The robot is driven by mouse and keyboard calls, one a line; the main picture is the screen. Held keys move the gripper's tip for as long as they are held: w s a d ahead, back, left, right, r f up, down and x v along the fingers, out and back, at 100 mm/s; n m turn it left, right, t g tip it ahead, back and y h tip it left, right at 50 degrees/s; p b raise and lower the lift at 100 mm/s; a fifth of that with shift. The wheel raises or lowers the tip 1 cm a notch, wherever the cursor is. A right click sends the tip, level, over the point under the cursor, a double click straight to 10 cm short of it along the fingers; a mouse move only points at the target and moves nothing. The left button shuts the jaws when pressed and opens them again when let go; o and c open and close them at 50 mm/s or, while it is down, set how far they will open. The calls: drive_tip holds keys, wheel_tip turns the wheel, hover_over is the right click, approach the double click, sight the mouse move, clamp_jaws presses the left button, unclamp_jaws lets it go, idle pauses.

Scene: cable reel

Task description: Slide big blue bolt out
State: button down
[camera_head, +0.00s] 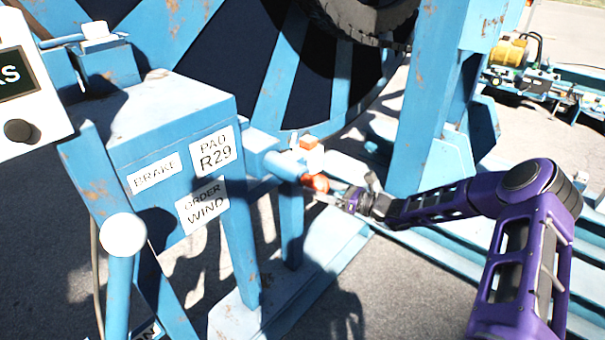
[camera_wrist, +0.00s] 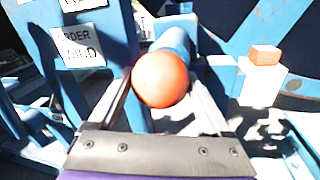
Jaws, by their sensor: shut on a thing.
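The big blue bolt (camera_head: 286,167) is a thick blue bar lying level beside the blue brake stand, with an orange ball knob (camera_head: 317,183) on its near end. In the wrist view the bolt (camera_wrist: 177,38) runs away behind the round knob (camera_wrist: 160,80). My gripper (camera_head: 326,189) reaches in from the right and is shut on the knob, one finger on each side of it. The knob hides part of the bolt in the wrist view. How far the bolt sits in its holder cannot be told.
The brake stand (camera_head: 170,125) carries labels and a white-knobbed lever (camera_head: 123,235) at left. A small orange block (camera_head: 308,142) on a white piece sits just above the bolt. A blue post (camera_head: 425,110) and large reel stand behind. Open pavement lies in front.

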drive_tip(key=shift+s+d, duration=0.4)
drive_tip(key=shift+d, duration=0.15)
drive_tip(key=shift+d+f, duration=0.1)
drive_tip(key=shift+f, duration=0.05)
drive_tip(key=shift+s, duration=0.1)
unclamp_jaws()
drive_tip(key=shift+d, duration=0.15)
drive_tip(key=v, duration=1.7)
drive_tip(key=shift+d, duration=0.1)
